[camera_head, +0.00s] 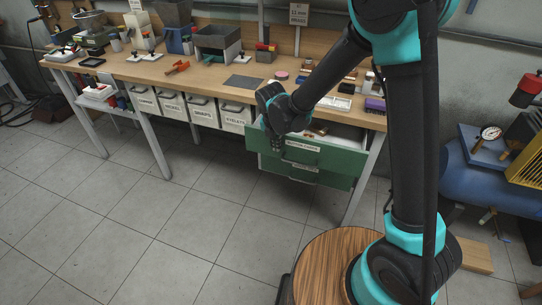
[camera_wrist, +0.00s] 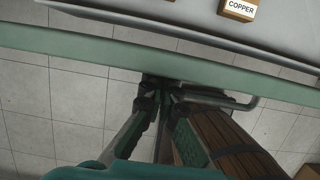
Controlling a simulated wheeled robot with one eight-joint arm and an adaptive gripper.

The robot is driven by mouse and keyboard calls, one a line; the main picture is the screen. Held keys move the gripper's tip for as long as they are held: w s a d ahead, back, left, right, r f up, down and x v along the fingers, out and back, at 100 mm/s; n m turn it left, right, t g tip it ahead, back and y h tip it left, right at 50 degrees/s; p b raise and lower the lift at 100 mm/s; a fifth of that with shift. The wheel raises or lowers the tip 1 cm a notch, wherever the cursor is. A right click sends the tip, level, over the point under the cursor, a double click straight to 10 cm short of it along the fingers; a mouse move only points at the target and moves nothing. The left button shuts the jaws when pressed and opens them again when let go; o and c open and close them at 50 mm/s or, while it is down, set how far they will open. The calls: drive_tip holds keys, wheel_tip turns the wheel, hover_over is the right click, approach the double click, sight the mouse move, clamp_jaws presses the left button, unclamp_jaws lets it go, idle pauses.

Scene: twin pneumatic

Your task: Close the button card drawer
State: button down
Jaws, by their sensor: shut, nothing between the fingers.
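A green drawer (camera_head: 335,158) under the right end of the workbench stands pulled out, its inside showing behind the front. It has a pale label whose text is too small to read surely. A second green front (camera_head: 318,178) with a label lies below it. My gripper (camera_head: 277,143) is shut and empty at the left part of the upper front.
A small box marked COPPER (camera_wrist: 238,8) lies inside the drawer. White labelled bins (camera_head: 172,105) hang under the workbench (camera_head: 130,70) to the left. A blue tank (camera_head: 475,190) stands at right. The tiled floor (camera_head: 170,230) in front is clear.

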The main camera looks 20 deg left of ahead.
sight(318, 141)
drive_tip(key=w, duration=1)
drive_tip(key=shift+w+d, duration=0.3)
drive_tip(key=shift+d, duration=0.1)
drive_tip(key=s, duration=0.4)
drive_tip(key=shift+s+a+r, duration=0.15)
drive_tip(key=shift+s+r, duration=0.05)
drive_tip(key=shift+r, duration=0.1)
drive_tip(key=v, duration=0.9)
drive_tip(key=shift+t, duration=0.8)
drive_tip(key=s+d, duration=0.1)
drive_tip(key=d, duration=0.3)
drive_tip(key=s+d, duration=0.1)
drive_tip(key=d, duration=0.9)
drive_tip(key=shift+s+d+f, duration=0.2)
drive_tip(key=shift+s+f, duration=0.15)
drive_tip(key=shift+s, duration=0.05)
drive_tip(key=x, duration=0.9)
drive_tip(key=shift+w+f, duration=0.1)
drive_tip(key=shift+f, duration=0.2)
drive_tip(key=w, duration=0.3)
drive_tip(key=shift+d+f, duration=0.15)
drive_tip(key=shift+w, duration=0.55)
